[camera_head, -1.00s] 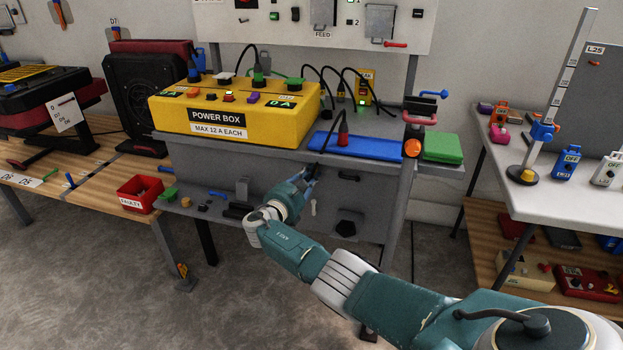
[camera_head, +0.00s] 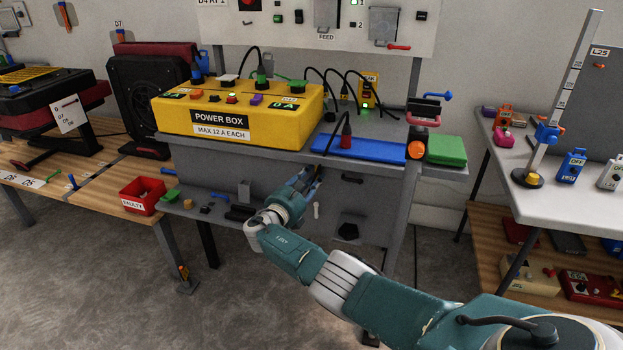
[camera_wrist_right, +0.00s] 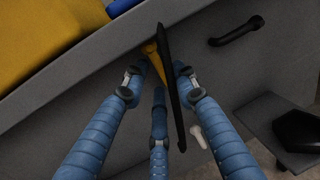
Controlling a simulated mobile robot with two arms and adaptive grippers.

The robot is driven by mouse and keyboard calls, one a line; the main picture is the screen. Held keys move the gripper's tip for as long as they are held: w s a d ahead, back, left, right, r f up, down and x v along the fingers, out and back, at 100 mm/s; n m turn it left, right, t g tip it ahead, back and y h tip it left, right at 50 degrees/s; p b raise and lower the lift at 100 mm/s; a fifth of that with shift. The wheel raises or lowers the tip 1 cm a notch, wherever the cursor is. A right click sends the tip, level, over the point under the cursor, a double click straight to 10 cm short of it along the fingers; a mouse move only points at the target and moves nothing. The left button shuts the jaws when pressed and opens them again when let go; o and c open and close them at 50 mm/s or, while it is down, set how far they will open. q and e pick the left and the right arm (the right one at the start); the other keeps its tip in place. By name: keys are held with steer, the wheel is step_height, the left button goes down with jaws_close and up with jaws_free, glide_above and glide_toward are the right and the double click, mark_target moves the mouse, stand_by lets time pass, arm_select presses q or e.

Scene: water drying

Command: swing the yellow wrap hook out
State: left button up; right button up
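The yellow wrap hook (camera_wrist_right: 152,50) shows in the right wrist view as a short yellow piece joined to a long, slanted black bar (camera_wrist_right: 172,95). It is at the grey panel's edge below the yellow box. My right gripper (camera_wrist_right: 158,72) has its blue fingers spread around the hook, with gaps to the side fingers. The black bar crosses in front of the middle finger, and I cannot tell whether they touch. In the head view my right gripper (camera_head: 312,178) is in front of the grey bench front, and I cannot make out the hook there. My left gripper is not in view.
The yellow power box (camera_head: 238,115) and a blue tray (camera_head: 375,150) sit on the bench above the gripper. A black handle (camera_wrist_right: 237,30) and a white peg (camera_wrist_right: 198,137) are close to the right. A red bin (camera_head: 142,195) stands at the left.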

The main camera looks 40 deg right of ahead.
stand_by(0.3)
steer(key=v, duration=1.2)
steer(key=shift+f, duration=0.1)
